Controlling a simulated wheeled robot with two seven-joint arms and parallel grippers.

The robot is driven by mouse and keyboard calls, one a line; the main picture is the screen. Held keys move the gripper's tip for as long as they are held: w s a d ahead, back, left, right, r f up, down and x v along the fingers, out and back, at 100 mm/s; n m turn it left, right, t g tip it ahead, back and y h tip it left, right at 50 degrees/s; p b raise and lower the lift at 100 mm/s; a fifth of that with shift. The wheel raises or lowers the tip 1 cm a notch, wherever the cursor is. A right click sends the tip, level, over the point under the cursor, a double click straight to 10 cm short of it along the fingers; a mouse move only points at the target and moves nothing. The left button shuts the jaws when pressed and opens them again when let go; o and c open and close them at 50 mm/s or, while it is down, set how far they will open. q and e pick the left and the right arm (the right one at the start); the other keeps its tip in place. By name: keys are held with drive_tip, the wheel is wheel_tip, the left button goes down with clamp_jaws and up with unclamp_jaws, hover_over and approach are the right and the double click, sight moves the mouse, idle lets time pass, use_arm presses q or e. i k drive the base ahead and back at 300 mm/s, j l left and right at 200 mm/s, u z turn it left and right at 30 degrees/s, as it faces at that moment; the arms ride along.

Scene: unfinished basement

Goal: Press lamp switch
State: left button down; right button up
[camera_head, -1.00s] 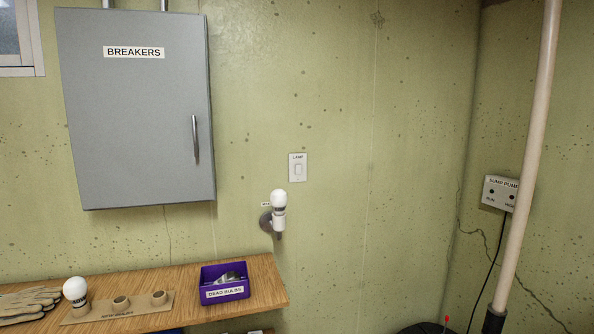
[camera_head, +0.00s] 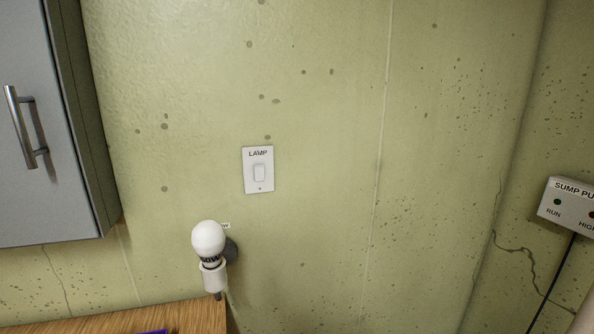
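The lamp switch (camera_head: 259,172) is a white wall plate marked LAMP with a rocker in its middle. It is on the green concrete wall, a little left of the centre of the head view. Below it and to the left, a white bulb (camera_head: 208,238) sits upright in a white wall-mounted socket (camera_head: 213,276). The bulb does not look lit. Neither of my grippers shows in the view.
A grey breaker cabinet (camera_head: 45,120) with a metal handle stands out from the wall at the left. A wooden shelf (camera_head: 190,316) runs along the bottom left. A sump pump box (camera_head: 570,205) is at the right edge. The wall around the switch is clear.

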sight(259, 170)
drive_tip(key=i+l, duration=0.2)
drive_tip(key=l, duration=0.2)
drive_tip(key=i+l, duration=0.2)
drive_tip(key=l, duration=0.15)
drive_tip(key=i+l, duration=0.2)
drive_tip(key=l, duration=0.2)
drive_tip(key=k+l, duration=0.1)
drive_tip(key=l, duration=0.15)
